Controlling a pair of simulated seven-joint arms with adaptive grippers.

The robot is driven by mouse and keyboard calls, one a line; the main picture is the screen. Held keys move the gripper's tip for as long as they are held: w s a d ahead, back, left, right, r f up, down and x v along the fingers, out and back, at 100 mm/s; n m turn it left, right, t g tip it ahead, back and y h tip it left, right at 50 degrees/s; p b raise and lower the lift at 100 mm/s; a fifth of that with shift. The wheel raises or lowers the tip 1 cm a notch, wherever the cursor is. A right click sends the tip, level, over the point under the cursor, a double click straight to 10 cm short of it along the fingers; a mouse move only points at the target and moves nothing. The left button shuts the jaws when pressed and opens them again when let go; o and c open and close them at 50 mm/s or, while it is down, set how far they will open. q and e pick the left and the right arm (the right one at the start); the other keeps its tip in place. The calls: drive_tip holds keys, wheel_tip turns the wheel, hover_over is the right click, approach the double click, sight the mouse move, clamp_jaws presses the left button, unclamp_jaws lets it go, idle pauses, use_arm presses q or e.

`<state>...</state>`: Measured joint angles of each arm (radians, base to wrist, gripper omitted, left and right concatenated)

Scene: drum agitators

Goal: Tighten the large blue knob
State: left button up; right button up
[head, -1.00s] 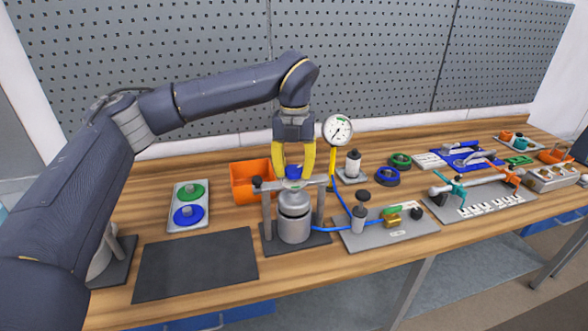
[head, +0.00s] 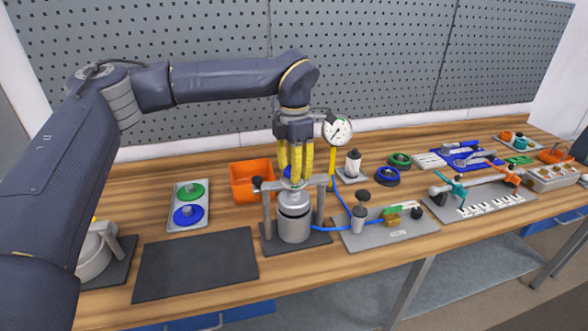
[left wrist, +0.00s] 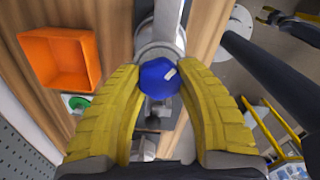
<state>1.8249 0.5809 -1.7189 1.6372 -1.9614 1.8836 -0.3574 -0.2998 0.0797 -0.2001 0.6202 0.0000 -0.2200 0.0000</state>
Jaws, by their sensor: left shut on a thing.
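The large blue knob (head: 287,172) sits at the top centre of a metal press frame (head: 267,215), above a grey cylinder (head: 294,222). My left gripper (head: 296,177) points down at it from above, its yellow fingers shut on the knob from both sides. In the left wrist view the faceted blue knob (left wrist: 159,77) with a small light mark lies between the fingertips. In the head view the fingers hide much of the knob.
An orange bin (head: 252,182) stands behind and left of the press. A dial gauge (head: 338,131) on a yellow stem stands close on the right. A plate with green and blue discs (head: 188,204) lies left. A dark mat (head: 196,264) lies empty in front.

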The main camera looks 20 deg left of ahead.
use_arm(q)
drive_tip(key=m, duration=0.6)
drive_tip(key=shift+r+m, duration=0.15)
drive_tip(key=shift+m, duration=3.05)
drive_tip(key=o, duration=1.3)
wheel_tip(320, 180, up, 12)
drive_tip(key=shift+d, duration=0.1)
